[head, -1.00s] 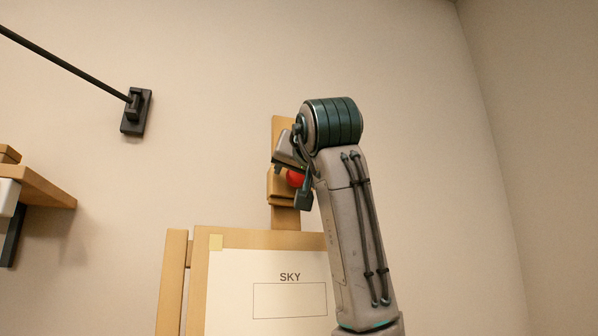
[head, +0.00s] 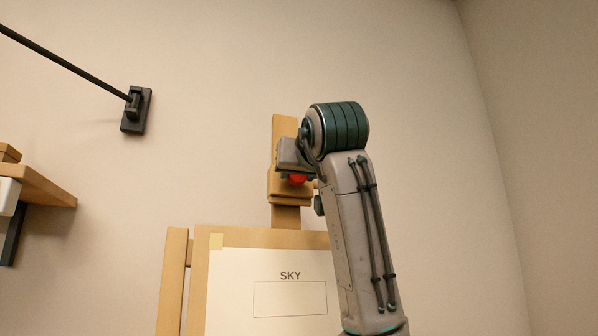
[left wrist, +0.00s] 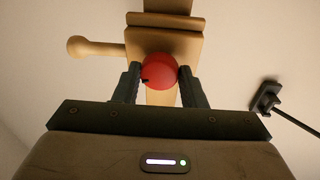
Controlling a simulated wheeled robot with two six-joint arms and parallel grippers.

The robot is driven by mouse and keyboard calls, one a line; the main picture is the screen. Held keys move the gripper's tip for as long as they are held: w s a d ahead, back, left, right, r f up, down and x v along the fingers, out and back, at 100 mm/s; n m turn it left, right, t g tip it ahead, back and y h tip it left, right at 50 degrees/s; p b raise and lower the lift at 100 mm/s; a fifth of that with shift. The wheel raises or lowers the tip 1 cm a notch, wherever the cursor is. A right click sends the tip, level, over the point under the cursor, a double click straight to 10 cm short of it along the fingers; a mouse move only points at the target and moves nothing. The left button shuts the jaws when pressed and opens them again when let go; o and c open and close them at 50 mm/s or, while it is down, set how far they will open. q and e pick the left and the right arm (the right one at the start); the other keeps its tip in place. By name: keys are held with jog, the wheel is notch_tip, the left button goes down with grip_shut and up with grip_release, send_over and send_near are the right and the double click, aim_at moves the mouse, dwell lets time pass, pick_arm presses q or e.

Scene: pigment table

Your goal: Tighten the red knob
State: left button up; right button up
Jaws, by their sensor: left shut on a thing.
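The red knob (head: 297,180) is on the wooden clamp block (head: 289,199) of the easel's upright, above the board. In the head view my gripper and wrist cover much of it. In the left wrist view the round red knob (left wrist: 159,71) sits between the two dark fingers of my left gripper (left wrist: 160,84), which is shut on it. A small dark mark shows at the knob's left edge there. My left arm covers the right part of the clamp in the head view. My right gripper is not in view.
The easel board holds a sheet marked SKY (head: 270,262). A wooden peg (left wrist: 92,48) sticks out beside the clamp in the left wrist view. A black wall bracket with a rod (head: 136,110) and a wooden shelf (head: 45,190) are at the left. The wall around is bare.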

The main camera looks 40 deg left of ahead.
pick_arm(q)
jog(key=shift+w+d+n+g+y+p, duration=0.1)
jog(key=shift+n+g+y+p, duration=0.3)
jog(key=shift+n, duration=1.85)
jog(key=shift+w+a+n+g+y+p, duration=0.15)
jog(key=shift+n+g+p, duration=0.45)
jog(key=shift+n, duration=1.6)
jog(key=shift+s+d+n+g+y+p, duration=0.2)
jog(key=shift+n+p, duration=0.5)
jog(key=shift+n, duration=1.55)
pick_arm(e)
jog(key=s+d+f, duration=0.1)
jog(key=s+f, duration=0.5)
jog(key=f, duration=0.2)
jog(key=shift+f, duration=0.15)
pick_arm(q)
jog(key=shift+w, duration=0.15)
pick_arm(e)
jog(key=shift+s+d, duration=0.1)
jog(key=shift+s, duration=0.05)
pick_arm(q)
jog(key=o, duration=1)
jog(key=shift+b+v, duration=1.25)
jog(key=shift+v, duration=4.15)
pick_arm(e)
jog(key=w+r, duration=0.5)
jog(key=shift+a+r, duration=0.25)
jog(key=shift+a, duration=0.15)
